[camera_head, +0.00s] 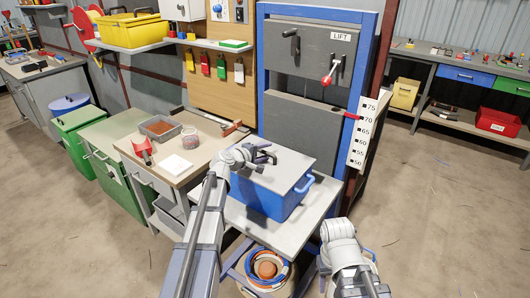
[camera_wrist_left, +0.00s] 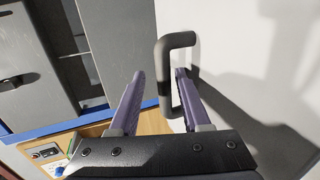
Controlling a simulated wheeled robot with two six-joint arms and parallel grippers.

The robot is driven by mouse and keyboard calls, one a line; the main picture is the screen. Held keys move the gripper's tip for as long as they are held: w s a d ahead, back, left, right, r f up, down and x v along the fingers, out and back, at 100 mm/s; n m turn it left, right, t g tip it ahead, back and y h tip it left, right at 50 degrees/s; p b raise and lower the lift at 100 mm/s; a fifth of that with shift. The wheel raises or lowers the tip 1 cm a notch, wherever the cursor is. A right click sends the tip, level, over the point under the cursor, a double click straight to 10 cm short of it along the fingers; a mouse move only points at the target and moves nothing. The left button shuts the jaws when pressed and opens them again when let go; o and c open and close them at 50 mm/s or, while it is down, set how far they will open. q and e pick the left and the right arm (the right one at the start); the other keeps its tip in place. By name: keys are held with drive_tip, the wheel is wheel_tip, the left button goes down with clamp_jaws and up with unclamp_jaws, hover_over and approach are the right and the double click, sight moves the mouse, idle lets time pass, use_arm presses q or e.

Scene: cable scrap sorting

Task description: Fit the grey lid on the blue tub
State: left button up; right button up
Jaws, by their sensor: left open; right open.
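The blue tub (camera_head: 265,200) stands on a grey platform in the head view. The flat grey lid (camera_head: 290,171) lies over its top; I cannot tell whether it sits fully down on the rim. My left gripper (camera_head: 264,156) is open at the lid's dark handle. In the left wrist view the black U-shaped handle (camera_wrist_left: 177,41) stands up from the pale lid (camera_wrist_left: 240,50). One bar of it lies between the open fingers of the left gripper (camera_wrist_left: 160,85), with no clear grip. Of my right arm only links show at the lower right; its fingers are out of sight.
The platform (camera_head: 240,215) stands before a blue-framed lift (camera_head: 305,100) with a height scale (camera_head: 362,130). A bench (camera_head: 200,150) at the left holds a grey tray (camera_head: 160,128) and a red holder (camera_head: 142,149). A basket with coils (camera_head: 267,270) is beneath. Floor at the right is clear.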

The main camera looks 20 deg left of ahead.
sight(252, 170)
use_arm(q)
drive_tip(key=p+v, duration=0.2)
drive_tip(key=v, duration=0.6)
drive_tip(key=shift+f+p, duration=0.1)
drive_tip(key=shift+p, duration=0.25)
